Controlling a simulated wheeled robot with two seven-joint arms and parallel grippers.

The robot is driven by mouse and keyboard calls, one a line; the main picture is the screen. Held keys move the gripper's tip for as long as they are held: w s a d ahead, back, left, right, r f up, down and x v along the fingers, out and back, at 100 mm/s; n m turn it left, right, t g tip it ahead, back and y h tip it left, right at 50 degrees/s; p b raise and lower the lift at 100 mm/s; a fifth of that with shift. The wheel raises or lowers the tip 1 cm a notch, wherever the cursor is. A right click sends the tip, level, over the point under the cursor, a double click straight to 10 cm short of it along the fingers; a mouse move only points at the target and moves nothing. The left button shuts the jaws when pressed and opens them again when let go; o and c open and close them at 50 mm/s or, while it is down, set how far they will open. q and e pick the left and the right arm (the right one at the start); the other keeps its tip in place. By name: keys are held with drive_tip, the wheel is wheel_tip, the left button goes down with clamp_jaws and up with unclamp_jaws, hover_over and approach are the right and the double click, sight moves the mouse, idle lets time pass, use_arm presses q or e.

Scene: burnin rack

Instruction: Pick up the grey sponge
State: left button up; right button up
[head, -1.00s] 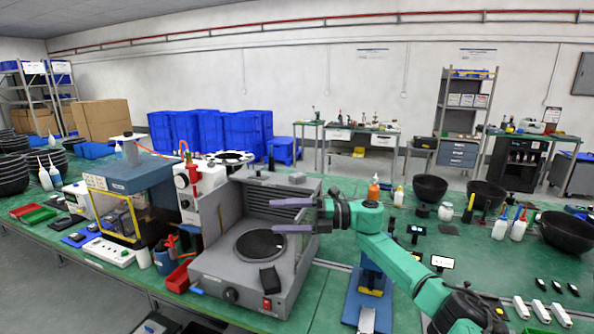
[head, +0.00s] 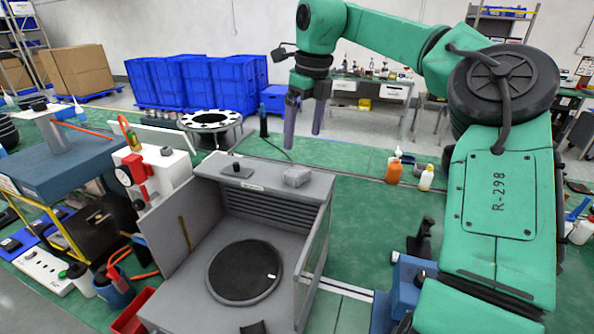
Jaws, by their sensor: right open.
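The grey sponge (head: 297,176) is a small light-grey block. It lies on the flat top ledge of the grey open-fronted machine (head: 318,188), near that ledge's right end. My right gripper (head: 303,139) points down with its two purple fingers apart and nothing between them. In the picture it is just above the sponge, not touching it; the exact depth between them is hard to tell. My left gripper is not in view.
A small dark-knobbed plate (head: 238,170) sits left of the sponge on the same ledge. The machine holds a black round plate (head: 244,272). An orange bottle (head: 394,170) and a white bottle (head: 427,178) stand to the right. Green table (head: 355,215) is clear between.

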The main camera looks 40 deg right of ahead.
sight(297, 171)
wheel_tip(297, 171, down, 4)
drive_tip(key=shift+w+a+r+p, duration=0.1)
drive_tip(key=shift+r+p, duration=0.05)
drive_tip(key=shift+p, duration=0.25)
drive_tip(key=f+p, duration=0.1)
drive_tip(key=f, duration=0.1)
drive_tip(key=w+f+p, duration=0.1)
drive_tip(key=w+f, duration=0.1)
drive_tip(key=f, duration=0.1)
drive_tip(key=shift+d+f+p, duration=0.2)
drive_tip(key=shift+f+p, duration=0.15)
drive_tip(key=shift+p, duration=0.05)
drive_tip(key=shift+s+f, duration=0.15)
drive_tip(key=shift+f, duration=0.25)
drive_tip(key=c, duration=1.4)
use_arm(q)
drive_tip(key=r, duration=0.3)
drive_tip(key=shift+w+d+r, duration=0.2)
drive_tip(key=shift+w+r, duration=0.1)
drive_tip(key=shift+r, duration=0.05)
use_arm(e)
drive_tip(key=shift+r, duration=0.1)
